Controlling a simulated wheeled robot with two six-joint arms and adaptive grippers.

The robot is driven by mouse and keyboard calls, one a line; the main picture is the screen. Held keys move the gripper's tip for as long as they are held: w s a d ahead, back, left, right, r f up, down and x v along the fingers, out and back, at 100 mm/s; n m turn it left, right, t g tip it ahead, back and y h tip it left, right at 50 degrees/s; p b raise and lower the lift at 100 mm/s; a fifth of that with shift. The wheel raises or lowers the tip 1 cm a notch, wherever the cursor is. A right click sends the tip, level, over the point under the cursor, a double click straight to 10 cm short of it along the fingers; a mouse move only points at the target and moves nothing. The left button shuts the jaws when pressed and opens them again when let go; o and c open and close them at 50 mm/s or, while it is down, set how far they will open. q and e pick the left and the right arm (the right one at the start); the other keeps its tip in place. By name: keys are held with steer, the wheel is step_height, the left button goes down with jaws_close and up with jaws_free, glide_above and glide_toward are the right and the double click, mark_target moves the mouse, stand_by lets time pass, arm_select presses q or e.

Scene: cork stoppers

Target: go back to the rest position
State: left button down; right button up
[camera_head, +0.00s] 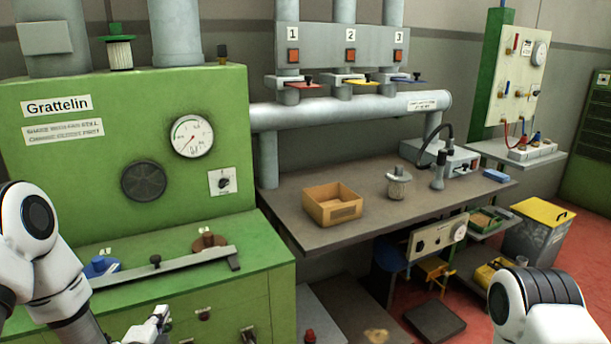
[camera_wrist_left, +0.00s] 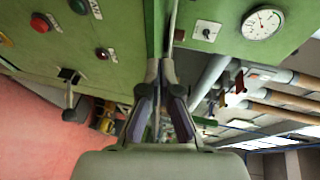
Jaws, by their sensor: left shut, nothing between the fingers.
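My left gripper (camera_head: 152,326) is low in the head view, in front of the green machine (camera_head: 110,200) and near the front of its lower cabinet. It is shut and empty. In the left wrist view the two dark fingers of my left gripper (camera_wrist_left: 166,72) meet at their tips, with green panels beyond them. My right arm shows at the lower right of the head view, but its gripper is out of the picture.
A grey bar (camera_head: 165,267) lies on the green ledge, with a blue piece (camera_head: 101,266) and a brown piece (camera_head: 209,241) behind it. A grey workbench (camera_head: 290,215) carries a cardboard box (camera_head: 332,205). A yellow-lidded bin (camera_head: 538,232) stands on the red floor at right.

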arm_select(q)
steer(key=s+d+f+n+g+h+p, duration=0.1)
steer(key=s+d+f+g, duration=0.3)
steer(key=s+f, duration=0.35)
steer(key=s+d+f+g+h, duration=0.25)
steer(key=s+d+f, duration=0.3)
steer(key=f, duration=0.35)
steer(key=s+f+n+g, duration=0.2)
steer(key=s+n+g, duration=0.2)
steer(key=s+n, duration=0.3)
steer(key=s+d+f+n+g, duration=0.1)
steer(key=s+f+n+g, duration=0.2)
steer(key=s, duration=0.8)
steer(key=n+g, duration=0.2)
steer(key=n, duration=0.2)
steer(key=shift+s+d+n, duration=0.2)
steer(key=shift+d+n, duration=0.1)
steer(key=shift+n, duration=0.1)
steer(key=shift+y, duration=0.25)
